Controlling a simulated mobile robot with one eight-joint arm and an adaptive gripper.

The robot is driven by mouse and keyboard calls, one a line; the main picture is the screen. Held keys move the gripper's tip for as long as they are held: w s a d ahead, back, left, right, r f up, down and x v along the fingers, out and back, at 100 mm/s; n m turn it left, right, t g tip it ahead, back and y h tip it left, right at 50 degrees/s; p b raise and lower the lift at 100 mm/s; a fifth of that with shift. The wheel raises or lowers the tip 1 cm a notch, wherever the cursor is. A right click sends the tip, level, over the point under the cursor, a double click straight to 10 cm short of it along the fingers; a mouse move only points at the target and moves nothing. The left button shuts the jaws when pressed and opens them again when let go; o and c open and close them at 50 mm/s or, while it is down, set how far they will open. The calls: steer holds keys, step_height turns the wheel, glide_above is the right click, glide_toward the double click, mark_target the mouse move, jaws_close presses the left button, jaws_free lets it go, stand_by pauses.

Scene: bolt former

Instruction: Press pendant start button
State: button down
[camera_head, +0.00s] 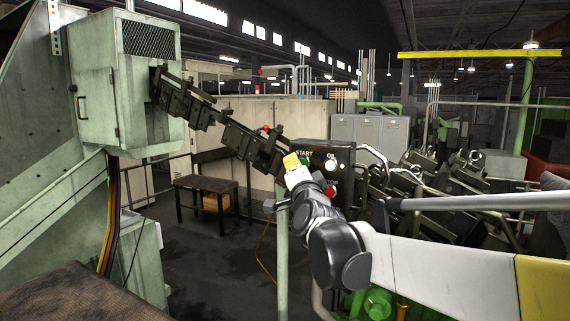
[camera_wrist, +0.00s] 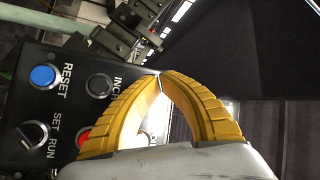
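The pendant (camera_head: 340,153) is a dark box hanging at the centre of the head view, with a "START" label at its upper left. A green spot (camera_head: 304,160), seemingly the start button, shows just below that label, partly hidden by my gripper (camera_head: 291,161). In the wrist view, the pendant face (camera_wrist: 62,95) fills the left side. My gripper's yellow fingers (camera_wrist: 158,75) meet at their tips, bowed apart lower down, with nothing clearly held. They are close to the pendant; contact cannot be told. The start button cannot be made out in the wrist view.

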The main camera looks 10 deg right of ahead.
steer(key=shift+w+d, duration=0.1)
steer(key=shift+w+d, duration=0.15)
steer(key=shift+w, duration=0.1)
